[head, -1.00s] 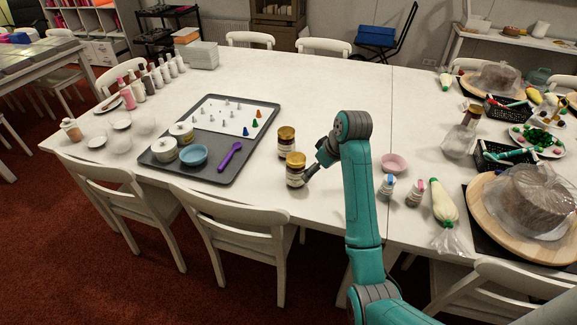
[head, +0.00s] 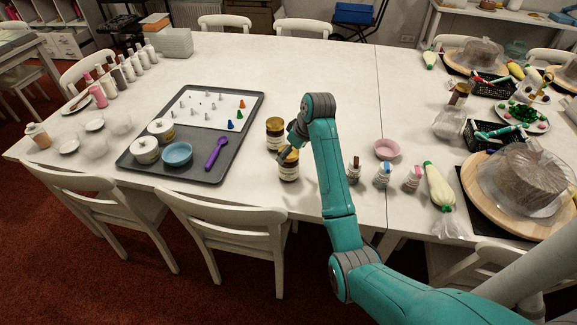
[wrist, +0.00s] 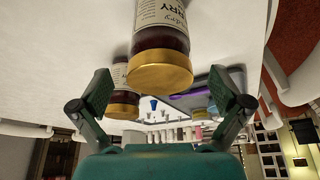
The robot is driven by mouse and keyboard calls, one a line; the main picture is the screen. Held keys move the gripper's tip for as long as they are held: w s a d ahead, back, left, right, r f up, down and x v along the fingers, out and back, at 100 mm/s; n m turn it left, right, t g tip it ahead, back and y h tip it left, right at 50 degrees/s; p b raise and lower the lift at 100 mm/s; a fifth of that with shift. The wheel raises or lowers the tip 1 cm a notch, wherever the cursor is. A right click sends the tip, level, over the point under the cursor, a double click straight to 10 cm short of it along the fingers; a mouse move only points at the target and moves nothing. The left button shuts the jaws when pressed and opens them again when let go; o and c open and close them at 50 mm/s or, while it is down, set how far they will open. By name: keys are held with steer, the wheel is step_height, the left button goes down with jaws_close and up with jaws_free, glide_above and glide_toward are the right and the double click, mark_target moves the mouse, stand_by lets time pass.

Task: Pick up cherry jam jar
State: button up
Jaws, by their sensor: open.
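Two jars with gold lids and dark contents stand on the white table. The nearer jar (head: 289,172) is just in front of the other jar (head: 274,134). In the wrist view the nearer jar (wrist: 161,45) shows a pale label with letters ending in "RRY", upside down; the full word is not readable. The other jar (wrist: 121,98) is partly hidden behind my left finger. My gripper (wrist: 161,84) is open, its fingers apart on either side of the nearer jar's lid, with no clear contact. In the head view my gripper (head: 287,155) is at that jar's top.
A pink bowl (head: 386,149) and several small bottles (head: 383,175) stand to the right. White chairs (head: 235,230) line the near edge.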

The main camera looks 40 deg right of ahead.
steer(key=shift+w+x, duration=0.15)
steer(key=shift+x, duration=0.9)
steer(key=shift+w+x, duration=0.15)
steer(key=shift+x, duration=0.95)
steer(key=shift+r, duration=0.15)
steer(key=c, duration=1.9)
steer(key=shift+r, duration=0.15)
